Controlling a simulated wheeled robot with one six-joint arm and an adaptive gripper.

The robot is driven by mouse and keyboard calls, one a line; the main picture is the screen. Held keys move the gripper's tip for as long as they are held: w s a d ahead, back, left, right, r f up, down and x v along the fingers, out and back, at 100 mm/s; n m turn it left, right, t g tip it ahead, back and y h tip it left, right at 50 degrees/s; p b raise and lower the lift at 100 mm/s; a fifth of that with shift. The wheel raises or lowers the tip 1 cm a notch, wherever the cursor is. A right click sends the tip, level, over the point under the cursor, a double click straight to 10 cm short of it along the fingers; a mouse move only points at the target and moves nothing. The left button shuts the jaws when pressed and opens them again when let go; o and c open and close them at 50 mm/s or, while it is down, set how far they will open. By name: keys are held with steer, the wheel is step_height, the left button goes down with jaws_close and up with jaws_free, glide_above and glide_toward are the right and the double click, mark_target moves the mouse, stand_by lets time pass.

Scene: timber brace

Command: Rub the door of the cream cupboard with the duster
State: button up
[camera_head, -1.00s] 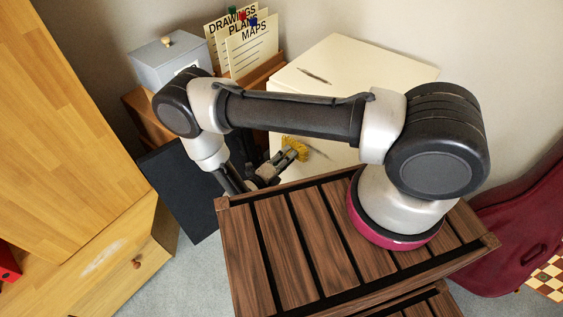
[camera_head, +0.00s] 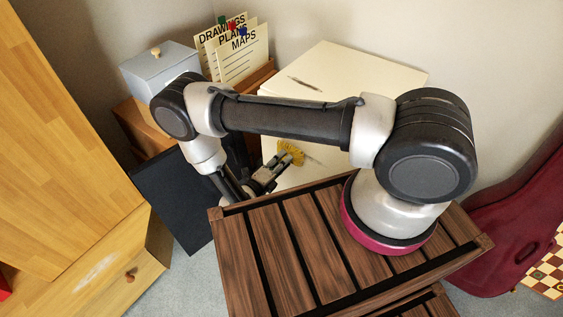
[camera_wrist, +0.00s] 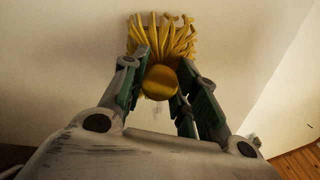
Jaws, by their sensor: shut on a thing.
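The cream cupboard (camera_head: 345,75) stands against the back wall, behind my slatted wooden base. Its pale top shows a dark mark, and its front is partly hidden by my arm. My gripper (camera_head: 270,172) is in front of the cupboard's front face. It is shut on the yellow duster (camera_head: 290,152), whose fringe points toward the cupboard. In the wrist view the duster (camera_wrist: 160,50) sits between the fingers of my gripper (camera_wrist: 165,90), its strands spread against or very near a plain cream surface (camera_wrist: 70,60).
A grey-blue box (camera_head: 160,68) with a knob and card files (camera_head: 238,45) stand on a wooden unit at the back left. A dark panel (camera_head: 175,200) leans below. A wooden cupboard with a drawer (camera_head: 120,275) is at left. A dark red case (camera_head: 510,235) is at right.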

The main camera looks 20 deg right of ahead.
steer(key=shift+x, duration=0.85)
